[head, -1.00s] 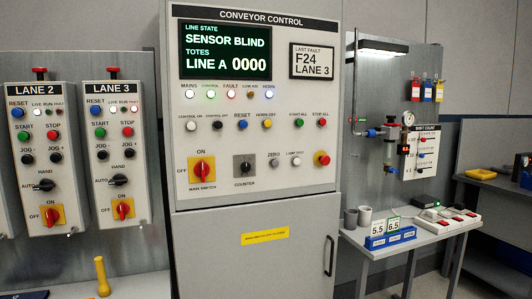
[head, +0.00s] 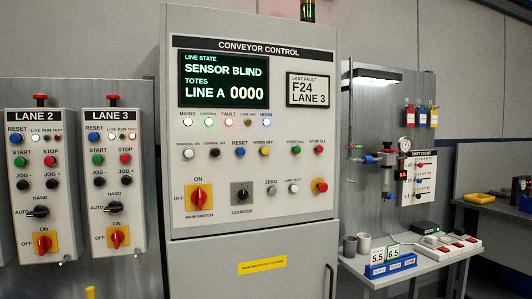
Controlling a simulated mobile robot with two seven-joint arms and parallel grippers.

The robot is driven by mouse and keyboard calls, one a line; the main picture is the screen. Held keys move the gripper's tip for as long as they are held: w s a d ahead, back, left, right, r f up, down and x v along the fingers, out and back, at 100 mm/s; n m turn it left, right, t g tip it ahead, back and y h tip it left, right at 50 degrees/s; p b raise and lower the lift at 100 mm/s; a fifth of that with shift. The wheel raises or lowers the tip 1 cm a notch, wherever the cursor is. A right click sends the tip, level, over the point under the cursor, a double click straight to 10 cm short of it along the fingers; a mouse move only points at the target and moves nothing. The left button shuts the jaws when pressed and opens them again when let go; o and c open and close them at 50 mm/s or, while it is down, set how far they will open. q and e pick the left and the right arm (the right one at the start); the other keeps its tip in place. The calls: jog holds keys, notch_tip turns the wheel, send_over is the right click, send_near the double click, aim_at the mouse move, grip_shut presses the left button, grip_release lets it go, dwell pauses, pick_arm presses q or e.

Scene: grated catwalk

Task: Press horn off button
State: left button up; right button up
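The horn off button (head: 265,152) is a small yellow-orange button in the button row of the grey conveyor control cabinet (head: 255,215), in the head view. It sits between the blue reset button (head: 239,152) and the green start all button (head: 295,150). The horn lamp (head: 266,122) above it glows bluish white. The screen (head: 225,80) reads SENSOR BLIND, LINE A 0000. Neither of my grippers shows in the head view.
Lane 2 (head: 40,185) and Lane 3 (head: 112,185) boxes stand left of the cabinet. A table (head: 440,258) with cups, a blue holder and a switch strip stands at right. The cabinet's door handle (head: 329,280) projects at lower right.

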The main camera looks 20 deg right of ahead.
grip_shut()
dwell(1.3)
